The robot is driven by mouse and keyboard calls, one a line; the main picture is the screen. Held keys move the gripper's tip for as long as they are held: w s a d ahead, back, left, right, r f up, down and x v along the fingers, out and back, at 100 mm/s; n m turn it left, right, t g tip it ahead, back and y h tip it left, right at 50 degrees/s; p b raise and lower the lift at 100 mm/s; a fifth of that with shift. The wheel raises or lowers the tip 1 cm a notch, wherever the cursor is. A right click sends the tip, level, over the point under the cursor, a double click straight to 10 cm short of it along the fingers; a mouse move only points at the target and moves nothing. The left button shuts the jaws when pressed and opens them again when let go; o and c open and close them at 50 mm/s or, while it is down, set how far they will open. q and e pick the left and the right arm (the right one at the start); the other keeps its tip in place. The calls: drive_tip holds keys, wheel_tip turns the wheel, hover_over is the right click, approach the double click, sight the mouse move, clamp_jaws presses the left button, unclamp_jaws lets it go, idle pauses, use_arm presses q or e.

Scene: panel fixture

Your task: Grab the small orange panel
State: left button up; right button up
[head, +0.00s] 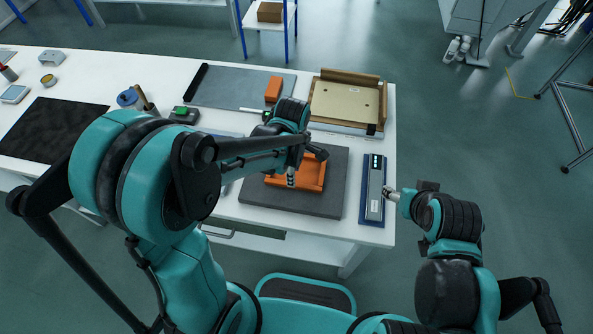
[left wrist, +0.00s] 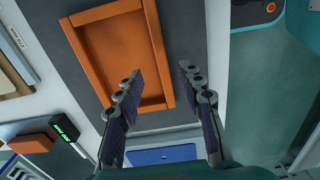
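The orange panel (head: 312,178), a shallow piece with a raised rim, lies on a dark grey mat (head: 333,190) near the table's front. My left arm partly covers it in the head view. My left gripper (head: 304,166) is above the panel.
A grey device (head: 375,190) sits on a blue mat right of the panel. A tan tray (head: 343,103) and an orange block (head: 273,90) stand at the back. A grey sheet (head: 225,88) and a black mat (head: 50,130) lie further left.

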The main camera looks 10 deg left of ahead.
use_arm(q)
wheel_tip(320, 180, down, 5)
drive_tip(key=shift+s+f+b, duration=0.1)
drive_tip(key=shift+b, duration=1.05)
clamp_jaws()
drive_tip(key=shift+r, duration=0.25)
